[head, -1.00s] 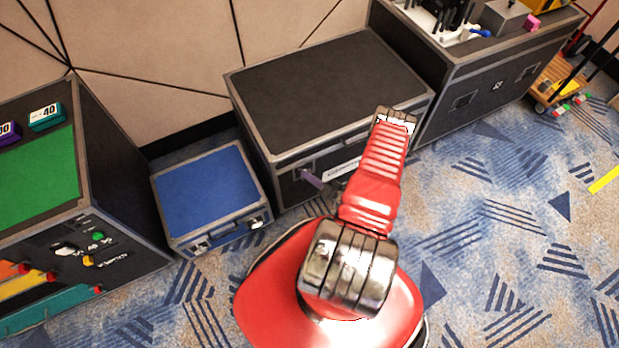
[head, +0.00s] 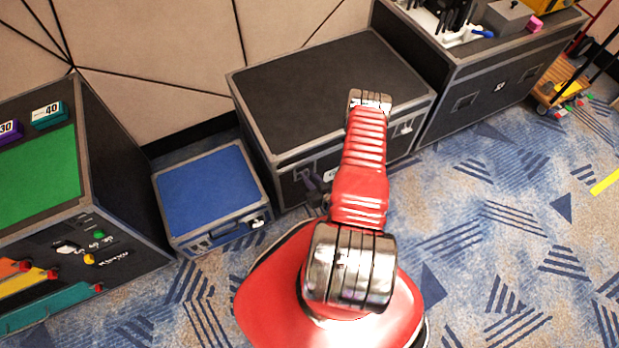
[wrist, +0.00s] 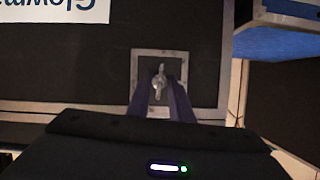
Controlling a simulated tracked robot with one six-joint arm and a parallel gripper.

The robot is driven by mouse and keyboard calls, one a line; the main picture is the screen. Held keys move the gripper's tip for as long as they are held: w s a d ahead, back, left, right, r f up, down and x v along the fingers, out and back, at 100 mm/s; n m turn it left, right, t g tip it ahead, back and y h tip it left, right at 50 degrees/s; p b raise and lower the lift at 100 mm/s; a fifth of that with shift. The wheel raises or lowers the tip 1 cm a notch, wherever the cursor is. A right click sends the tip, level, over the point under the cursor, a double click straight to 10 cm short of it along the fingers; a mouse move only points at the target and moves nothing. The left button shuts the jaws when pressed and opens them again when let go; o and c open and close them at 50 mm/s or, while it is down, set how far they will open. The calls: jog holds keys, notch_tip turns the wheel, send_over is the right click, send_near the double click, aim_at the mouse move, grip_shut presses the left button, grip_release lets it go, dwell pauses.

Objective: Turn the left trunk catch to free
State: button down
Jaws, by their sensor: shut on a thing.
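The black trunk (head: 330,85) with grey edges stands against the wall, lid shut, in the head view. Its left catch is a small metal wing piece (wrist: 158,78) in a square metal plate (wrist: 175,58) on the trunk's front. In the wrist view the wing points nearly up and down, slightly tilted. My gripper (wrist: 158,92) has its purple fingers shut on the wing, one on each side. In the head view my gripper (head: 314,181) is at the trunk's left front, and the catch is mostly hidden there. The right catch (head: 404,128) shows right of my arm.
A blue case (head: 210,190) lies on the floor left of the trunk. A black cabinet with a green top (head: 40,180) stands farther left. Another black case (head: 480,85) with tools on top adjoins the trunk's right.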

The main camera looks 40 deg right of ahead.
jog(key=shift+a+f+n, duration=0.1)
jog(key=shift+n, duration=0.3)
jog(key=shift+h, duration=0.4)
jog(key=c, duration=1.9)
grip_release()
jog(key=shift+c, duration=0.2)
jog(key=v, duration=1.3)
jog(key=shift+s+r, duration=0.3)
